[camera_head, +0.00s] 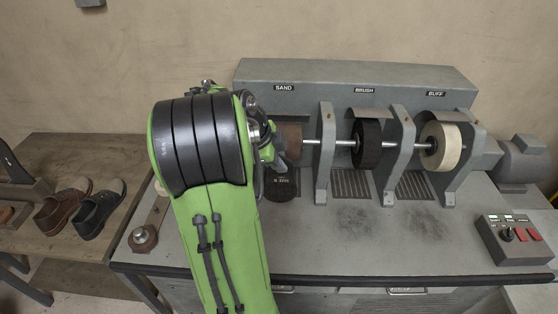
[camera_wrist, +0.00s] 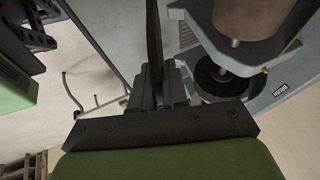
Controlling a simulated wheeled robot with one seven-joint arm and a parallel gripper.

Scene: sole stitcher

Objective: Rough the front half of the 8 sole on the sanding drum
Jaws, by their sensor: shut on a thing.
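In the wrist view my gripper (camera_wrist: 157,92) is shut on a thin dark piece seen edge-on, which I take to be the sole (camera_wrist: 154,35). No number can be read on it. The brown sanding drum (camera_wrist: 248,18) is to the right of the sole in that view, with a visible gap between them; their depth is hard to judge. In the head view the sanding drum (camera_head: 292,138) sits under the SAND label, partly hidden by my green arm.
The black brush wheel (camera_head: 367,143) and the cream buffing wheel (camera_head: 440,146) share the shaft, with grey brackets (camera_head: 325,150) between. A control box (camera_head: 514,240) with red buttons is at the bench's right. Shoes (camera_head: 98,212) stand on a wooden table at left.

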